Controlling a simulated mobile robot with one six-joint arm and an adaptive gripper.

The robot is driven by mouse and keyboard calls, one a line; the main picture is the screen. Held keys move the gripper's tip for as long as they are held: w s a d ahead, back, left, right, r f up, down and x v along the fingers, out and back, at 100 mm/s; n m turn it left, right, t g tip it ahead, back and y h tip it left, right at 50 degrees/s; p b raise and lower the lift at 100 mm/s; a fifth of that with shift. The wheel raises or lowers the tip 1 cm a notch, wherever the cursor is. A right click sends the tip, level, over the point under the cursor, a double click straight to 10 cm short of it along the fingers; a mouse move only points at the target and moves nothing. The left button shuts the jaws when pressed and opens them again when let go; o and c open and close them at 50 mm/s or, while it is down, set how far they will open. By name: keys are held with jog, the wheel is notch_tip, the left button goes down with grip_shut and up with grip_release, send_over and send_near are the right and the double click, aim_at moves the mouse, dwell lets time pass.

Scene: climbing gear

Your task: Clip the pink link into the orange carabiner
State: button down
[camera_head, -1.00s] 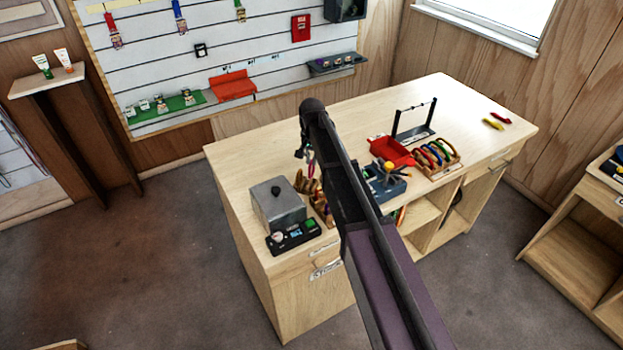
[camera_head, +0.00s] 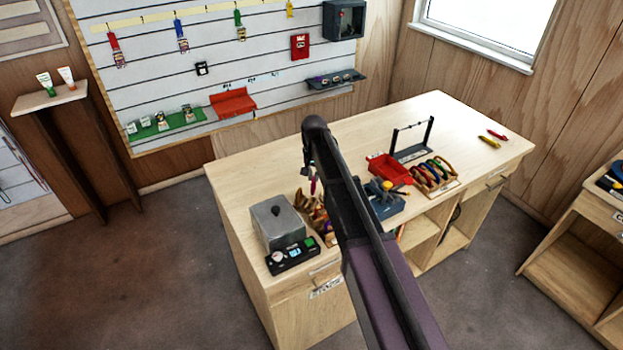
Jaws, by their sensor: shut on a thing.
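My gripper (camera_head: 309,171) is at the far end of my arm, over the left half of the workbench, and is partly hidden by the arm. It is shut on a small pink thing (camera_head: 313,187), which fits the pink link and hangs below the fingers. Several coloured carabiners (camera_head: 434,172) stand in a wooden rack on the bench, to the right of my arm. An orange one seems to be among them, but they are too small to tell apart surely. The pink link is apart from this rack.
A grey box (camera_head: 277,222) and a black device (camera_head: 292,256) stand at the bench's left end, beside brownish gear (camera_head: 315,213). A red tray (camera_head: 388,169), a blue-grey holder (camera_head: 384,200) and a black frame (camera_head: 412,142) stand right of my arm. The back left bench top is clear.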

jog(key=s+d+r+n+p, duration=0.3)
jog(key=d+n, duration=0.3)
jog(key=n, duration=0.2)
jog(key=shift+s+r+n+p, duration=0.25)
jog(key=shift+r+n+p, duration=0.1)
jog(key=shift+r, duration=0.2)
jog(key=shift+d, duration=0.1)
jog(key=shift+f+b, duration=1.6)
jog(key=shift+f+b, duration=1.8)
dwell(1.7)
jog(key=shift+w+d+f, duration=0.1)
jog(key=shift+w+d, duration=0.35)
jog(key=shift+d, duration=0.2)
dwell(0.8)
